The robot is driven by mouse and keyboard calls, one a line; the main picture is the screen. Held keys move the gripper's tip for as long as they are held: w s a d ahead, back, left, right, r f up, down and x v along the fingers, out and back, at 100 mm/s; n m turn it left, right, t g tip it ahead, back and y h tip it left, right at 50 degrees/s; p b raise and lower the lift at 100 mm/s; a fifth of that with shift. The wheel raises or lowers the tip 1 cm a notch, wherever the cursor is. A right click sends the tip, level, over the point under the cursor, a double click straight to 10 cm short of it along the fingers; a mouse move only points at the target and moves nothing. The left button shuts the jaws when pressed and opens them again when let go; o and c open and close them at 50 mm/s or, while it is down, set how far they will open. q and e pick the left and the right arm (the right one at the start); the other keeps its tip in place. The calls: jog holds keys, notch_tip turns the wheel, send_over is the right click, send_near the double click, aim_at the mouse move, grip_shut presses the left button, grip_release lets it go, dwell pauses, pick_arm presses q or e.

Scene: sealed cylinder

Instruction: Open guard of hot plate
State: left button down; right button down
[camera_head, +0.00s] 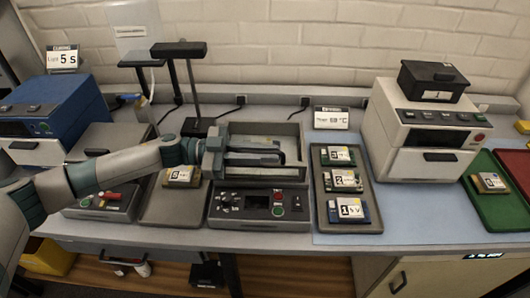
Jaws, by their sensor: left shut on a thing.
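The hot plate (228,204) stands in the middle of the bench, with a grey raised surround and a front panel with a small screen, a knob and buttons. My left arm comes in from the left and reaches over it. My left gripper (278,155) lies level across the hot plate's top, its dark fingers pointing right. It is shut on a part there, which seems to be the guard. The fingers cover much of it, so the guard's edges and how far it stands open are hard to tell. My right gripper is not in view.
A tray (346,223) with several numbered blocks stands right of the hot plate. Another tray (166,212) with one block is at its left. A black stand (193,95) rises behind. A white machine (422,130) stands further right, a blue one (50,108) far left.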

pick_arm(q)
jog(key=w+r+n+p, duration=0.2)
jog(key=r+p, duration=0.1)
jog(key=w+r+n+p, duration=0.1)
jog(key=r+p, duration=0.1)
jog(key=shift+w+r, duration=0.2)
jog(key=w+r+n+p, duration=0.1)
jog(key=w+r+n, duration=0.1)
jog(key=w, duration=0.3)
jog(key=shift+w+r+n+p, duration=0.15)
jog(key=shift+r+n+p, duration=0.15)
jog(key=shift+r, duration=0.4)
jog(key=c, duration=1.8)
grip_release()
jog(key=shift+w, duration=0.1)
jog(key=shift+a, duration=0.1)
